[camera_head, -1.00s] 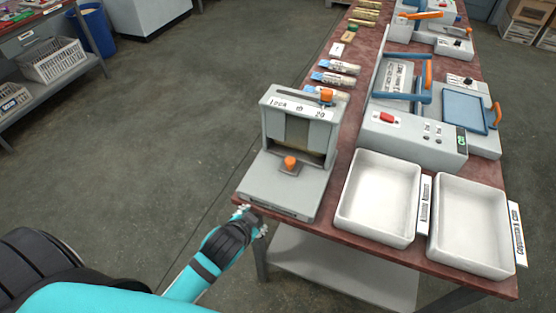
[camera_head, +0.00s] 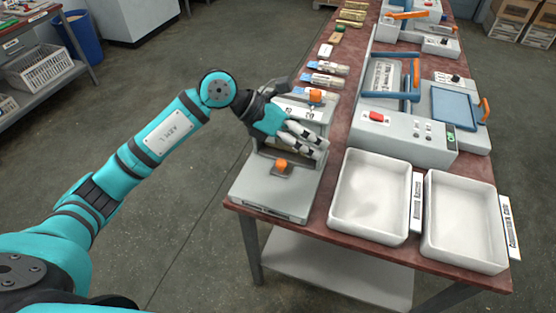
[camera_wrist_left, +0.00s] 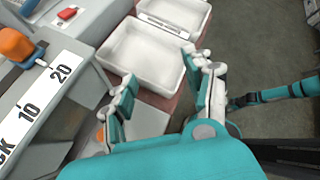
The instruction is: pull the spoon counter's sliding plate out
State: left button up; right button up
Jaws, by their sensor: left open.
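The spoon counter (camera_head: 268,190) is a grey housing with a low front base, at the near left end of the table. A small grey plate with an orange knob (camera_head: 281,164) lies on its base, in front of the opening. A scale strip and a second orange knob (camera_head: 315,96) are on top; that knob also shows in the left wrist view (camera_wrist_left: 15,45). My left gripper (camera_head: 319,146) is open and empty, in front of the housing's upper face, which it partly hides. It is above and right of the plate's knob, apart from it.
Two white trays, one nearer (camera_head: 370,200) and one farther right (camera_head: 465,220), stand right of the counter. A grey press (camera_head: 410,130) with blue and orange handles is behind them. Blue-labelled bundles (camera_head: 322,80) lie behind the counter.

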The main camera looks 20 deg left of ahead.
aim_at(280, 162)
pick_arm(q)
jog(key=w+a+f+y, duration=0.15)
jog(key=a+y, duration=0.55)
jog(key=a, duration=0.7)
jog(key=p+x, duration=0.1)
jog(key=x, duration=0.7)
jog(key=p+x, duration=0.2)
jog(key=x, duration=0.7)
jog(key=shift+w+d, duration=0.3)
grip_shut()
